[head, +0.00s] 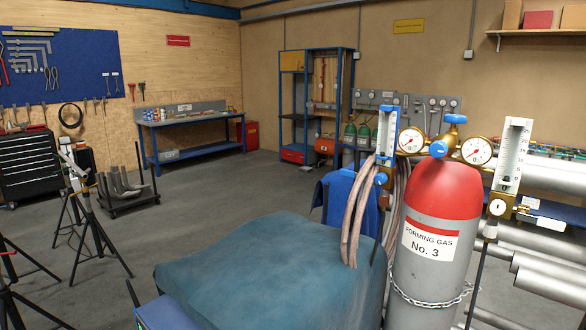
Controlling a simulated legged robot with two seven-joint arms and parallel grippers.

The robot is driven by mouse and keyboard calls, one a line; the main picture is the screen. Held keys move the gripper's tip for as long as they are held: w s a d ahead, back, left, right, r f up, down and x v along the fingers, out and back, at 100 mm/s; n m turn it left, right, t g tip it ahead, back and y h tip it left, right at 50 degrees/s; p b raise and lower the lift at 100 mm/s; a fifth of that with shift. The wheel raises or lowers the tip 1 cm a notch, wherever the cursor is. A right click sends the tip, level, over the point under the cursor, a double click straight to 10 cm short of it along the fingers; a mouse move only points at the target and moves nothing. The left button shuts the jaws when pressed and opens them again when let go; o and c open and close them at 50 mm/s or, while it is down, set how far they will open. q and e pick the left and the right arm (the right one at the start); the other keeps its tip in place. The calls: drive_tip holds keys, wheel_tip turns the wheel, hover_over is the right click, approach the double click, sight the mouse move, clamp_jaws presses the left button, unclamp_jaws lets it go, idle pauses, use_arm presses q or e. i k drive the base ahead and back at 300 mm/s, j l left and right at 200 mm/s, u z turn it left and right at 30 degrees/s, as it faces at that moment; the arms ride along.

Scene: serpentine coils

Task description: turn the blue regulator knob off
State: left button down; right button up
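A grey gas cylinder with a red shoulder (443,192), labelled Forming Gas No. 3, stands upright at the right. A brass regulator with two round gauges sits at its top. A blue knob (438,149) faces me at the front of the regulator, between the left gauge (411,140) and the right gauge (477,150). A blue valve handwheel (456,119) is just above and behind it. A smaller blue knob (380,179) is on the left flowmeter (389,133). I cannot tell the knob's setting. Neither of my grippers is in view.
A chain (428,302) runs around the cylinder. Pinkish hoses (352,218) hang from the left flowmeter. A second flowmeter (512,155) stands right of the cylinder, near metal pipes (550,280). A blue-green covered surface (255,265) fills the front centre. Tripod stands (95,240) are left.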

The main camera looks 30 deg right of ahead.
sight(438, 149)
drive_tip(key=z, duration=1.85)
